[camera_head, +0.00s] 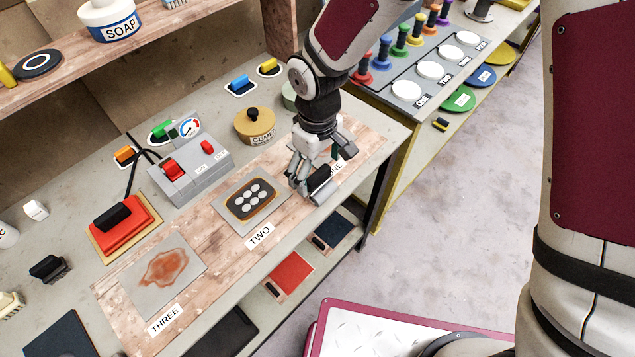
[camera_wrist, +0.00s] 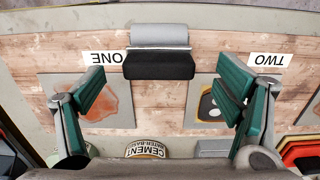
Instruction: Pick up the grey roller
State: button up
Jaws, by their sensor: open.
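The grey roller (camera_wrist: 160,36) lies at the bench's front edge between the labels ONE and TWO, with a black part (camera_wrist: 160,66) along its side. In the head view the roller (camera_head: 326,191) shows just below my gripper (camera_head: 318,166), partly hidden by it. My gripper is open and empty. In the wrist view its green-padded fingers (camera_wrist: 163,88) stand wide apart, one to each side of the roller, with the roller farther out beyond the tips. I see no contact.
Stained plate ONE (camera_wrist: 108,98), plate TWO (camera_head: 251,202) and plate THREE (camera_head: 163,272) lie on the wooden strip. A cement tin (camera_head: 255,126) and a grey switch box (camera_head: 190,168) stand behind. A lower shelf holds a red plate (camera_head: 290,272).

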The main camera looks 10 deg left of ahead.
jog(key=shift+f, duration=1.4)
jog(key=shift+c, duration=0.6)
jog(key=shift+d, duration=0.1)
jog(key=c, duration=1.5)
jog(key=shift+o, duration=0.2)
jog(key=shift+w+r, duration=0.1)
jog(key=shift+r, duration=0.5)
notch_tip(320, 180, up, 2)
jog(key=shift+r, duration=0.2)
jog(key=s+r+b, duration=0.1)
jog(key=s, duration=1.5)
jog(key=shift+a+r+b, duration=0.25)
jog(key=shift+b, duration=0.1)
